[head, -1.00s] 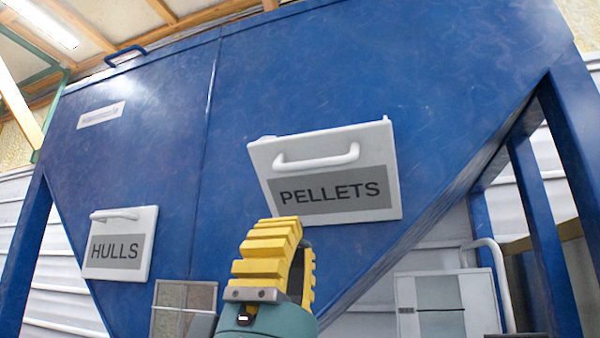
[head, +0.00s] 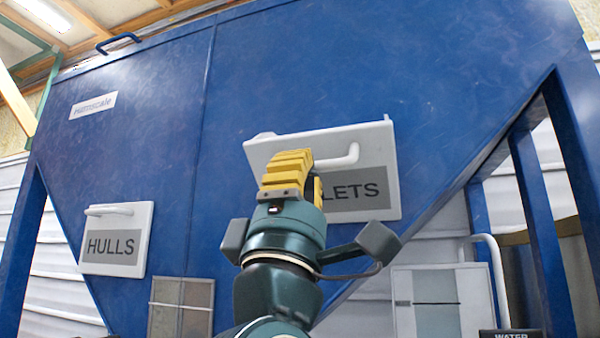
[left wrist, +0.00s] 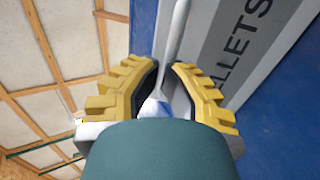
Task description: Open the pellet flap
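The white pellet flap (head: 371,150), with a grey PELLETS label, sits shut against the sloped blue hopper (head: 330,75) in the head view. Its white bar handle (head: 345,160) is partly covered by my left gripper (head: 297,160). In the left wrist view the flap (left wrist: 211,25) is at upper right, and the handle (left wrist: 178,28) runs down between the yellow fingers of my left gripper (left wrist: 165,68). The fingers are apart, with a gap around the bar; whether they touch it is unclear. My right gripper is in neither view.
A smaller white HULLS flap (head: 118,225) with its own handle is at lower left. A grey-white cabinet (head: 440,300) stands below the hopper at right, beside blue support legs (head: 545,230). A dark WATER box (head: 510,335) shows at the bottom edge.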

